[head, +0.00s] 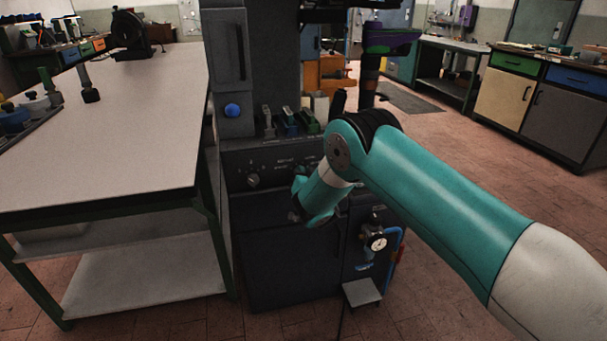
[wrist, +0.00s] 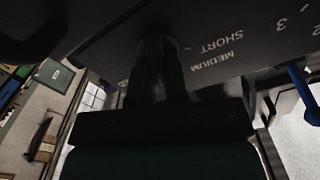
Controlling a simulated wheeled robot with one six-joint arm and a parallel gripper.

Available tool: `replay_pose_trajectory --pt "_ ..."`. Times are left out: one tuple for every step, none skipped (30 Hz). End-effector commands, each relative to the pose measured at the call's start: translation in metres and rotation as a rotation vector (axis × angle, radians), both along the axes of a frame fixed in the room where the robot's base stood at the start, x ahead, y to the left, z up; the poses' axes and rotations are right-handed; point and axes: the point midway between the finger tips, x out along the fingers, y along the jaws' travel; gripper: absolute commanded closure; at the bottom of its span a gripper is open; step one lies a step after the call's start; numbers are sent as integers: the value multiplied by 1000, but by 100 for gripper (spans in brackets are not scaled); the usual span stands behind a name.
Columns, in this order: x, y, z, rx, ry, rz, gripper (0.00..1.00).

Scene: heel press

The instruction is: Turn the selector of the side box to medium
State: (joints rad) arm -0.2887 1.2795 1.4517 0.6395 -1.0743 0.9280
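The dark machine has a control face with white lettering, and a round knob (head: 253,180) shows on its left part. In the wrist view the words MEDIUM and SHORT are printed on the dark panel (wrist: 215,58). My gripper (head: 303,205) is in front of this face, right of the round knob. In the wrist view its dark fingers (wrist: 157,72) reach up to the panel beside the lettering. The finger gap is too dark to read.
A light-topped bench (head: 130,130) stands close on the left of the machine. A pressure gauge (head: 377,243) and a small step plate (head: 362,292) are low on its front. Small levers (head: 290,122) stand on its top ledge. Tiled floor is open at the right.

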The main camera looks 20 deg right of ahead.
Motion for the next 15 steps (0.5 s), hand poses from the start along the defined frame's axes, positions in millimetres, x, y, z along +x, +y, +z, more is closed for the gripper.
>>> replay_pose_trajectory --pt "0 0 0 0 0 -1 100" --pt "0 0 0 -1 0 -1 100" --pt "0 0 0 -2 0 -1 100" --pt "0 0 0 -4 0 -1 100" --pt "0 0 0 -7 0 -1 100" --pt "0 0 0 -13 0 -1 100" --pt "0 0 0 -19 0 -1 100" --pt "0 0 -1 -27 0 -1 100" --pt "0 0 -1 -40 0 -1 100" --pt "0 0 -1 -51 0 -1 100" --pt "0 0 -1 -66 0 -1 100" --pt "0 1 -1 -86 0 -1 100" --pt "0 1 -1 -104 1 -1 100" --pt "0 1 -2 -123 1 -1 100" --pt "0 1 -2 -150 1 -1 100"
